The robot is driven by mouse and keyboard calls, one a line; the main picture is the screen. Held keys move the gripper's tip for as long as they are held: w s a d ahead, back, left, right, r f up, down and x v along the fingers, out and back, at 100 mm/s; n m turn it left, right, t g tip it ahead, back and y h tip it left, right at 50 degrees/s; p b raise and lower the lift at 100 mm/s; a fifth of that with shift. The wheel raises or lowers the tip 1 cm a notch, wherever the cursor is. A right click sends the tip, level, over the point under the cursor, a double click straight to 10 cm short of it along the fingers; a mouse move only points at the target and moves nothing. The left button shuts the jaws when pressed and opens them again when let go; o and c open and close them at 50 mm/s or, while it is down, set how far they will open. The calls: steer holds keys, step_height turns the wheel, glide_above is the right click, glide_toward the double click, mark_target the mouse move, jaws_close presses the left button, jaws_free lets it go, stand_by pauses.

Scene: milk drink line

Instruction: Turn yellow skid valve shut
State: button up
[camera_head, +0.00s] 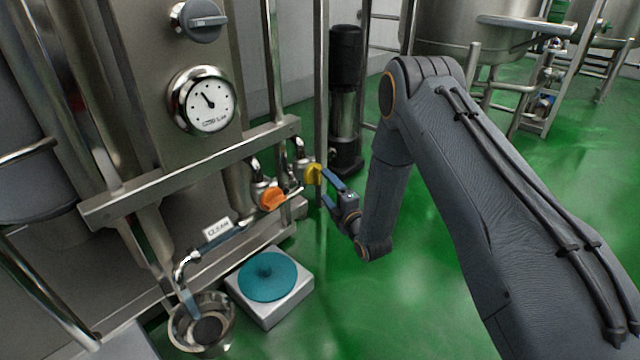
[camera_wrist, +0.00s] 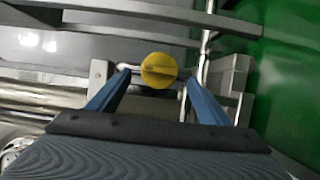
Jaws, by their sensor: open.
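The yellow valve knob (camera_head: 313,174) sits on the pipework at the right end of the skid, right of an orange valve knob (camera_head: 272,198). In the wrist view the yellow knob (camera_wrist: 158,70) is a round disc with a raised grip bar lying roughly across the picture. My gripper (camera_head: 325,188) is open, with its blue fingers pointing at the yellow knob. In the wrist view the fingers of my gripper (camera_wrist: 157,80) stand to the left and right of the knob with gaps on both sides. I cannot tell whether the fingertips reach its depth.
A pressure gauge (camera_head: 206,101) and a grey knob (camera_head: 200,20) are on the panel above a steel rail (camera_head: 190,172). A teal lid (camera_head: 268,277) on a white box and a steel bowl (camera_head: 225,341) stand below. A dark pump (camera_head: 346,90) stands behind.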

mark_target(319, 178)
steer(key=b+x, duration=0.2)
steer(key=x, duration=0.4)
steer(key=shift+c, duration=0.2)
steer(key=c, duration=0.9)
steer(key=shift+s, duration=0.1)
